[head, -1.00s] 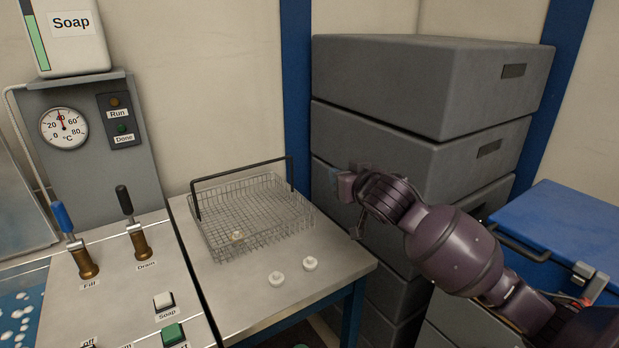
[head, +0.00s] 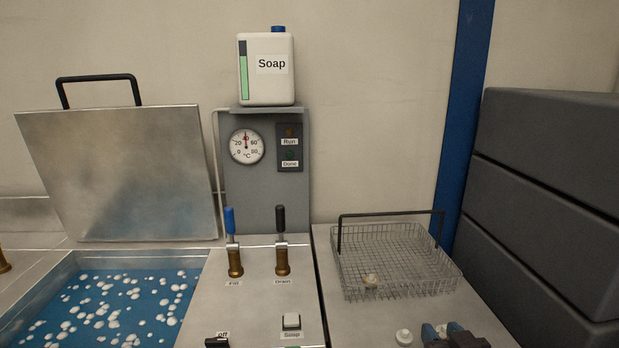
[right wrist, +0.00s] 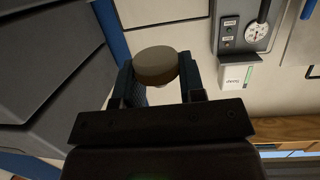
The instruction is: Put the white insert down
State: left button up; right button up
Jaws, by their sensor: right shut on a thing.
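My right gripper (head: 450,334) shows at the bottom right edge of the head view, over the bench front. In the right wrist view its fingers (right wrist: 158,84) are shut on a round insert (right wrist: 156,64), which looks grey-brown in shadow. A pale round piece (head: 455,327) shows between the fingers in the head view; I cannot tell whether it is the held insert or one behind it. My left gripper is out of view.
The basket stands on the metal bench (head: 335,325), its black handle raised. To the left are the control panel with levers (head: 281,255), the soap bottle (head: 266,70) and an open tank of blue liquid (head: 120,305) with floating white pieces. Grey boxes (head: 550,170) are stacked at right.

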jog(key=shift+s+a+f, duration=0.7)
jog(key=shift+s+f, duration=0.6)
jog(key=shift+f, duration=0.35)
jog(key=w+r, duration=0.1)
jog(key=w+d+r, duration=0.1)
jog(key=w+r, duration=0.1)
jog(key=r, duration=0.1)
jog(key=shift+d, duration=0.35)
jog(key=w+d+r+h, duration=0.1)
jog(key=w+d+r, duration=0.3)
jog(key=d, duration=0.3)
jog(key=w+d+r+m+h, duration=0.1)
jog(key=w+d+r, duration=0.4)
jog(key=d, duration=0.3)
jog(key=shift+w+d+r+m, duration=0.25)
jog(key=shift+w+m, duration=0.05)
jog(key=shift+w, duration=0.6)
